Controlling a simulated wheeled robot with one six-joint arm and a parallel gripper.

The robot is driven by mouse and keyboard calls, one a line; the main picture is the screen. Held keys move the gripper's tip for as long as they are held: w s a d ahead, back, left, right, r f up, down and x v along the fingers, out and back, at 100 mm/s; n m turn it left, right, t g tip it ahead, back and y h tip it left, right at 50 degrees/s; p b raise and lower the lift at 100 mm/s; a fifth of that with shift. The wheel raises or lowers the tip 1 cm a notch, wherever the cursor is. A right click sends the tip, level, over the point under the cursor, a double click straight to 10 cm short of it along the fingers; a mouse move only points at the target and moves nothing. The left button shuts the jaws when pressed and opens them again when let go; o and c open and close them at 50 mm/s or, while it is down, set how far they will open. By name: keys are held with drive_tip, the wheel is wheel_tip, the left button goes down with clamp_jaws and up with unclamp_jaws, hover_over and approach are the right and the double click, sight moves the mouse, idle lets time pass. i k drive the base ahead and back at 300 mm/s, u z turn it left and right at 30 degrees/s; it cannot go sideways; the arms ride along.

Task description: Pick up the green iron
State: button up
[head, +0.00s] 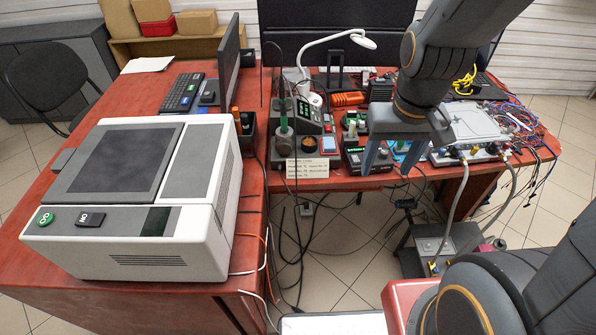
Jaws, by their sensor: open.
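A green-handled iron (284,124) stands upright at the front left of the red workbench (350,183), by the soldering stations. Its lower end is hidden in its holder. My gripper (389,163) points down over the bench's front edge, to the right of this iron and apart from it. Its two fingers are spread, with nothing held between them. Another small green item (402,147) shows behind the fingers, partly hidden; I cannot tell what it is.
A white lamp (335,40) arches above the crowded bench. A large white machine (140,195) fills the left table. Cables and hoses (462,195) hang at the right.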

sight(284, 129)
drive_tip(key=z, duration=0.05)
drive_tip(key=k, duration=0.5)
drive_tip(key=u, duration=3.3)
drive_tip(key=k, duration=1.1)
drive_tip(key=z, duration=2.05)
drive_tip(key=i, duration=1)
